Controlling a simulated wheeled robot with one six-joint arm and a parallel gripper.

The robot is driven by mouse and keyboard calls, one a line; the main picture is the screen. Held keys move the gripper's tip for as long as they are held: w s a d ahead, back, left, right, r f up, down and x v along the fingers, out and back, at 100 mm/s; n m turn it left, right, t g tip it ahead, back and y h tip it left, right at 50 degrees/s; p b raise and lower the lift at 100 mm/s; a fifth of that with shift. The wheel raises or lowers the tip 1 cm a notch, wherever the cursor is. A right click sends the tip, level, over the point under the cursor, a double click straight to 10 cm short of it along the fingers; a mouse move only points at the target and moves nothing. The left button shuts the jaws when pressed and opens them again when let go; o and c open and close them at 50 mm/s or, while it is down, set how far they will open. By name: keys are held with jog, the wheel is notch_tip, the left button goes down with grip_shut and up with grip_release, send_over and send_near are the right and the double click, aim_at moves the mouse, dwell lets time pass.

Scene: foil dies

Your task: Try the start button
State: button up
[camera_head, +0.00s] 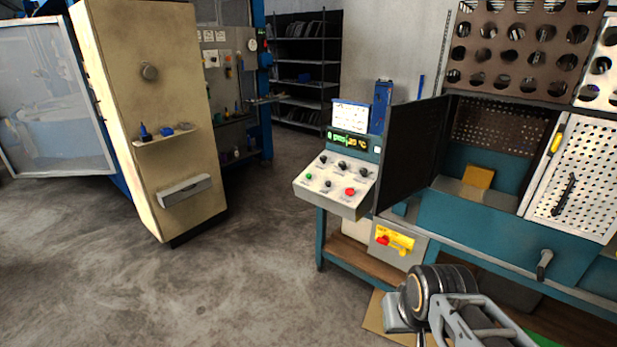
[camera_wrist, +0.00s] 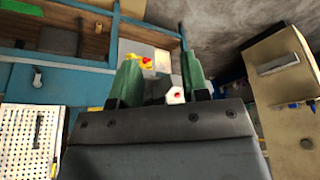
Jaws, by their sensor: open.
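The control box (camera_head: 330,197) stands on the left end of the teal bench, with a sloped pale face carrying several knobs and buttons. A small green button (camera_head: 309,176) sits at its left and a larger red button (camera_head: 350,191) at its lower right. The labels are too small to read, so I cannot tell which is marked start. In the wrist view, my gripper (camera_wrist: 160,62) has its two green fingers apart. A small part of the control box with a red dot (camera_wrist: 177,95) shows between the fingers, farther off; the green button is hidden there. Nothing is held.
A yellow plate with a red switch (camera_head: 394,239) is below the box. A dark open door panel (camera_head: 411,150) stands right of it. A beige cabinet (camera_head: 155,110) stands left. The floor (camera_head: 240,270) between is clear. A white pegboard (camera_head: 580,175) is at the right.

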grip_shut()
dwell(1.5)
